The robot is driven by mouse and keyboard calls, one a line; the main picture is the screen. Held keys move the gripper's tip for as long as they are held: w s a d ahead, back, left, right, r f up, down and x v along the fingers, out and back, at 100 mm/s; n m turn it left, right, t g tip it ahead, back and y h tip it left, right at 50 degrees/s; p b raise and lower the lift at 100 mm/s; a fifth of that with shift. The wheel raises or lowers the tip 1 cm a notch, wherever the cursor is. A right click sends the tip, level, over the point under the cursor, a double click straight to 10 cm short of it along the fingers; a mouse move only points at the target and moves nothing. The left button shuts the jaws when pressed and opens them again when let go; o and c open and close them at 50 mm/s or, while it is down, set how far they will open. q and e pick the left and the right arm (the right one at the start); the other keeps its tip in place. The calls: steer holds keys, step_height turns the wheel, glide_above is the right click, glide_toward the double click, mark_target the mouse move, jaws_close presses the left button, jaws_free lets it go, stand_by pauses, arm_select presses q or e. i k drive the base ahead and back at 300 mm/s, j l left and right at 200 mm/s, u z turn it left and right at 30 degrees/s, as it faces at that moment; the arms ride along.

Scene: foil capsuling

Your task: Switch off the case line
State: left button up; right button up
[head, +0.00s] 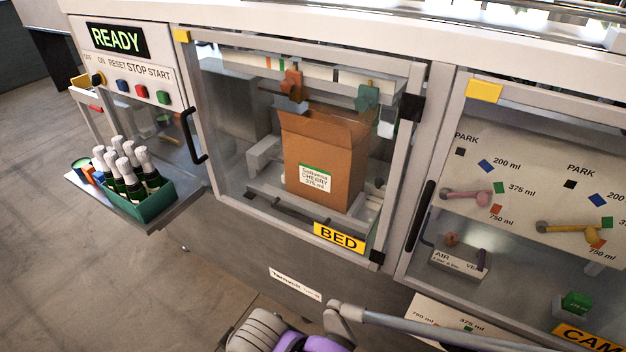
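The case line's control panel (128,72) is at the upper left of the head view. Its display (117,40) reads READY in green on black. A black rotary switch (97,79) on a yellow plate sits at the panel's left end, below the OFF and ON labels. I cannot tell which label it points to. To its right are a blue RESET button (122,85), a red STOP button (142,91) and a green START button (163,97). Neither gripper's fingers show. Grey and purple parts of my arm are at the bottom centre, well away from the panel.
A green crate of bottles (168,196) stands on a shelf below the panel. A black door handle (193,135) juts out beside it. Behind glass stands an open cardboard case (338,152), above the BED label (339,238). Floor at left is clear.

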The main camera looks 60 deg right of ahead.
mark_target(98, 80)
steer(key=i, duration=3.1)
steer(key=i+l+u, duration=0.1)
steer(key=i+u, duration=0.15)
steer(key=i, duration=0.2)
steer(key=i+l+u, duration=0.2)
steer(key=i, duration=0.25)
steer(key=i+l+u, duration=0.25)
steer(key=i, duration=0.2)
steer(key=i+l+u, duration=0.95)
steer(key=u, duration=3.1)
